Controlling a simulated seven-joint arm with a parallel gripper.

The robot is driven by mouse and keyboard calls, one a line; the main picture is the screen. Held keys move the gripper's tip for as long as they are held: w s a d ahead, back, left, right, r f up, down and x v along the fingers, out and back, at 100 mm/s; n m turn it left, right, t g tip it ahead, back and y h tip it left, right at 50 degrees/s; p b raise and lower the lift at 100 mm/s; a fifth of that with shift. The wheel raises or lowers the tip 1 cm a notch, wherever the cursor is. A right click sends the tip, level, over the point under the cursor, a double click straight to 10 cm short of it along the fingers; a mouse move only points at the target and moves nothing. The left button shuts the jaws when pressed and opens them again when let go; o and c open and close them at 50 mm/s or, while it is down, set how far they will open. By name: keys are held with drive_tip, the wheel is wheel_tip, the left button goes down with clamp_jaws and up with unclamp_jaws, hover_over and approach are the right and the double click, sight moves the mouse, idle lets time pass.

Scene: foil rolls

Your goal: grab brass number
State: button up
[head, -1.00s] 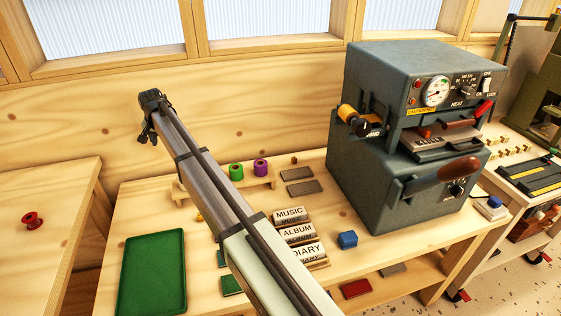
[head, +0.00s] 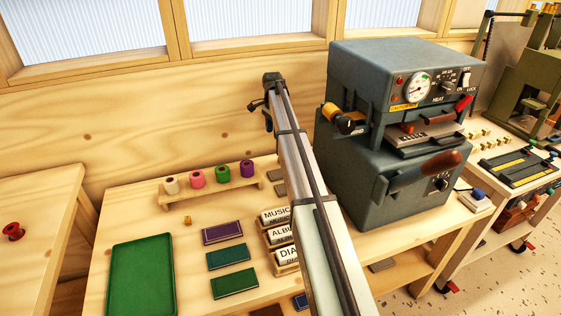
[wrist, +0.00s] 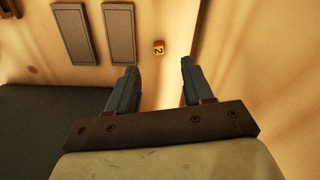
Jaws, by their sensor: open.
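In the wrist view a small brass number block (wrist: 158,47), marked with a 2, lies on the wood beside two grey plates. My gripper (wrist: 159,66) is open, its two dark fingers apart, with nothing between them. The block shows just beyond the fingertips, roughly centred between them; I cannot tell how far below it is. In the head view my gripper (head: 268,118) is above the back of the bench, left of the grey press, and my arm hides that block. Another small brass piece (head: 187,221) lies in front of the spool rack.
The grey press (head: 400,130) stands close on the right. A rack of coloured spools (head: 212,193) is to the left. Label blocks (head: 275,217), coloured plates (head: 222,233) and a green tray (head: 141,275) cover the front. Grey plates (wrist: 121,34) lie left of the block.

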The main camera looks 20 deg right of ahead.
drive_tip(key=f, duration=0.3)
drive_tip(key=d+f, duration=0.1)
drive_tip(key=f, duration=0.4)
drive_tip(key=shift+s+d+f, duration=0.2)
drive_tip(key=shift+d+f, duration=0.1)
drive_tip(key=shift+d, duration=0.05)
drive_tip(key=shift+w+d+f, duration=0.1)
drive_tip(key=shift+d+f, duration=0.05)
drive_tip(key=shift+f, duration=1.2)
drive_tip(key=shift+w+d+f, duration=0.1)
drive_tip(key=shift+d+f, duration=0.05)
drive_tip(key=shift+f, duration=1.15)
drive_tip(key=shift+c, duration=0.3)
clamp_jaws()
